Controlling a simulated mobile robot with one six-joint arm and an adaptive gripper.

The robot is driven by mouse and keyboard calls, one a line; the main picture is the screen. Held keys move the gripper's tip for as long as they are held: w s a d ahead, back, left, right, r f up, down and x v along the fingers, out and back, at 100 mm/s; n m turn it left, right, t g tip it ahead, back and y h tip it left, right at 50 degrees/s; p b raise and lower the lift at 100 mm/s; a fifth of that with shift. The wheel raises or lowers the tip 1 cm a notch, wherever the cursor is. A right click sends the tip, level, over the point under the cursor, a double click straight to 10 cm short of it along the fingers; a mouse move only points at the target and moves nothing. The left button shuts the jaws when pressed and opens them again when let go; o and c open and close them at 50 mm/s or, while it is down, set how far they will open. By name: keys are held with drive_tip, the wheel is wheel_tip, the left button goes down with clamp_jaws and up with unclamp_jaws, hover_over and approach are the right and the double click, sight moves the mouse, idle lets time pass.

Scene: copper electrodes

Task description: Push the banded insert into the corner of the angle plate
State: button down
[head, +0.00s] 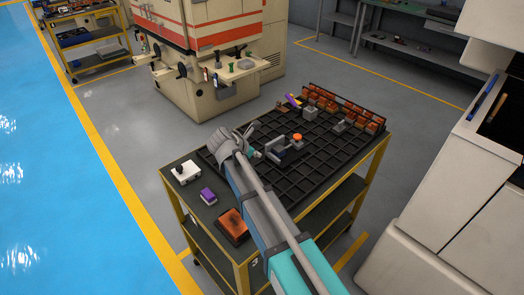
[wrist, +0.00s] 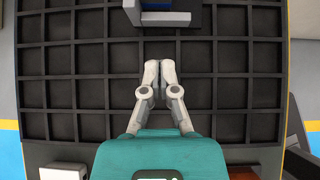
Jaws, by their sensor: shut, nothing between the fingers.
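My gripper (wrist: 160,66) is shut and empty, its fingertips together over the black gridded tray (wrist: 105,93). In the head view my gripper (head: 253,150) is at the left part of the tray, close to the grey angle plate (head: 274,148). In the wrist view the angle plate (wrist: 165,19) is cut off by the top edge, ahead of the fingertips and apart from them. A blue patch (wrist: 157,6) shows inside its angle; I cannot tell whether it belongs to the insert. A grey piece with an orange top (head: 297,138) stands beside the plate; its bands cannot be made out.
Several copper-coloured blocks (head: 345,105) line the tray's back edge. Another grey holder (head: 341,125) and a purple-topped piece (head: 292,101) stand on the tray. A white block (head: 186,172), a purple block (head: 208,195) and an orange block (head: 233,225) lie at the cart's front.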

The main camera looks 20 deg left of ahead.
drive_tip(key=shift+p+v, duration=1.1)
drive_tip(key=shift+v, duration=1)
